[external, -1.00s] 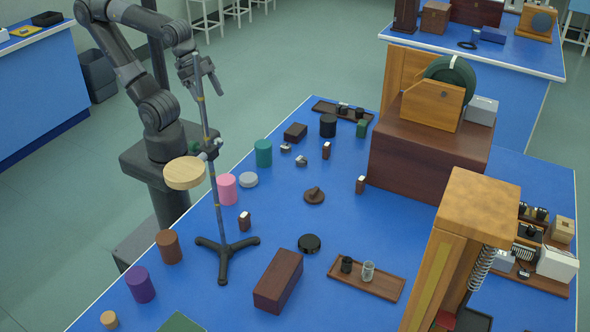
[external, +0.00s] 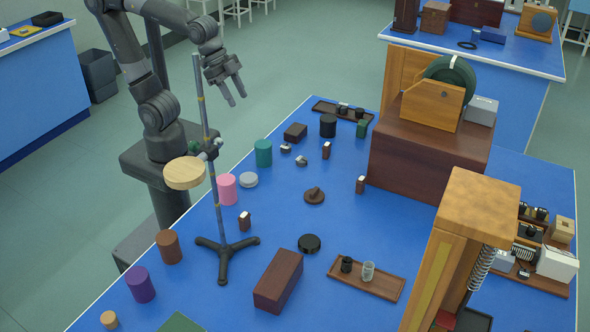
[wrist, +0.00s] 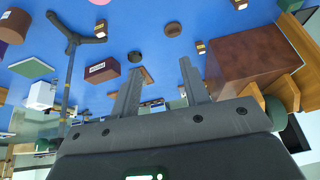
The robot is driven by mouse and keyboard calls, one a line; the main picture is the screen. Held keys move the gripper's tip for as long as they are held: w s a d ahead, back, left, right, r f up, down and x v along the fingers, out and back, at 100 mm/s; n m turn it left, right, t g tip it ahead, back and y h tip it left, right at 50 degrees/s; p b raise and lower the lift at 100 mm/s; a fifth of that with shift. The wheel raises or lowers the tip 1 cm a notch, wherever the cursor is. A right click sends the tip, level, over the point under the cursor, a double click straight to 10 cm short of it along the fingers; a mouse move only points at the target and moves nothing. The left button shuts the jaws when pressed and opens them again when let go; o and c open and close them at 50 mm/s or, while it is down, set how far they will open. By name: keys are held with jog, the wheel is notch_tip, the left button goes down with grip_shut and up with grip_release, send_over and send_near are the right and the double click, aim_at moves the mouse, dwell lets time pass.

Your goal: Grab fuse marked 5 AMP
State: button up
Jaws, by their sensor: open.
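Three small dark red-brown upright blocks with white tops stand apart on the blue bench and look like the fuses: one beside the tripod stand (external: 245,222), one near the back (external: 326,151), one by the large wooden box (external: 360,185). Similar blocks show in the wrist view, at the upper left (wrist: 101,30), the middle right (wrist: 200,48) and the top edge (wrist: 238,4). Their markings are too small to read, so I cannot tell which is 5 AMP. My gripper (external: 237,98) is open and empty, raised beyond the bench's left edge; its fingers also show in the wrist view (wrist: 158,66).
A tall rod on a tripod base (external: 226,248) with a wooden disc (external: 185,173) stands between my arm and the bench middle. A large brown box (external: 420,158), a long dark box (external: 278,280), a tray (external: 385,288) and several coloured cylinders occupy the bench. Clear blue surface lies between.

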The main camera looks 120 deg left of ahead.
jog(key=w+a+f, duration=0.2)
jog(key=w+a, duration=0.1)
jog(key=w, duration=0.9)
jog(key=g, duration=0.1)
send_near(362, 178)
jog(key=shift+m+h, duration=0.3)
jog(key=shift+h, duration=0.1)
jog(key=shift+a+x, duration=0.2)
jog(key=shift+x, duration=2.5)
jog(key=shift+a+x, duration=0.2)
jog(key=shift+x, duration=2.5)
jog(key=shift+s+f, duration=0.1)
jog(key=shift+s, duration=0.1)
jog(key=c, duration=0.7)
